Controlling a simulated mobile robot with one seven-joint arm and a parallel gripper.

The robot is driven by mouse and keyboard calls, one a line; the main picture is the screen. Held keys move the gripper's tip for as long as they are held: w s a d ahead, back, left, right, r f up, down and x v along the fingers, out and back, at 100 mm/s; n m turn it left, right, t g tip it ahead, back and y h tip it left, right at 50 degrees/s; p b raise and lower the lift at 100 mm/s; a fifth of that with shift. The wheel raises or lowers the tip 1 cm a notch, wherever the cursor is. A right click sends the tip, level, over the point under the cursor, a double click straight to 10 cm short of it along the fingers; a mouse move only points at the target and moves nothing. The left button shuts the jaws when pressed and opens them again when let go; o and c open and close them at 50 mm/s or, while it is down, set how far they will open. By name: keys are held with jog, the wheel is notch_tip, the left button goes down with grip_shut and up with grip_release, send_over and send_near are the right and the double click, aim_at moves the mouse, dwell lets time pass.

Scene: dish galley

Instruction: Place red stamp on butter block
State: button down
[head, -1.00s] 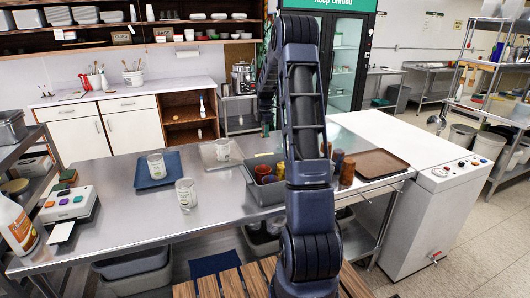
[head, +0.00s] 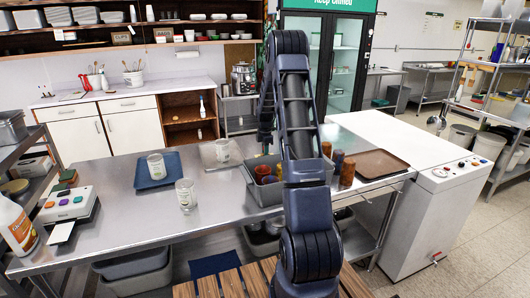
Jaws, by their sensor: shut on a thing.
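My gripper (head: 265,142) hangs at the far end of my arm, above the back of the steel table (head: 130,215) and behind the grey bin. It is small and dark. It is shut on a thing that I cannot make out. I cannot make out a red stamp or a butter block for certain. A pale unit (head: 70,206) with several small coloured pieces on top stands at the table's left end, far from my gripper.
A grey bin (head: 262,192) with cups stands mid-table, with several amber and dark cups beside it. A brown tray (head: 378,163) is at the right. A blue tray (head: 143,183) holds a glass jar (head: 157,166); another jar (head: 185,194) stands nearer. The table's front left is clear.

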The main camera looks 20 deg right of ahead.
jog(key=shift+f, duration=0.15)
jog(key=c, duration=1.3)
grip_release()
jog(key=shift+o, duration=0.2)
